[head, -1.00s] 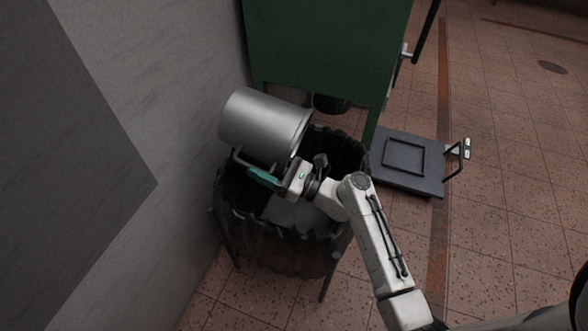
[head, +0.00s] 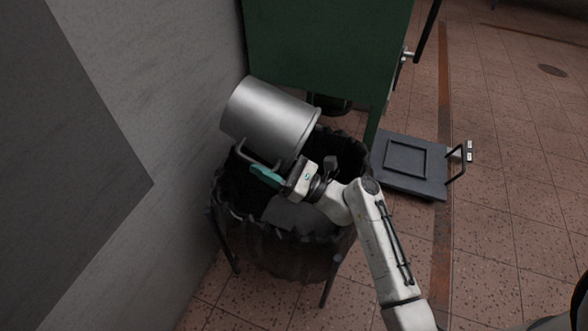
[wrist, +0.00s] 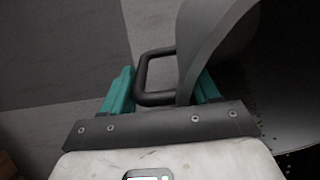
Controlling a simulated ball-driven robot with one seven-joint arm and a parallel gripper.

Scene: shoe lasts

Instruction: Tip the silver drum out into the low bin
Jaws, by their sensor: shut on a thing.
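The silver drum (head: 268,115) is tilted on its side above the dark-lined low bin (head: 285,250), its rim end to the right and a little down. My gripper (head: 266,174) is shut on the drum's side handle, at the drum's lower side. In the wrist view the dark handle loop (wrist: 153,76) shows between the teal fingers of my gripper (wrist: 162,90), with the drum's grey wall (wrist: 212,40) beside it. The drum's mouth faces away from the head view, so its inside is hidden. A pale grey patch (head: 290,213) shows inside the bin; I cannot tell what it is.
A grey wall (head: 150,90) stands close on the left of the bin. A green cabinet (head: 325,50) stands behind it. A dark flat platform (head: 410,165) with a handle lies on the floor to the right.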

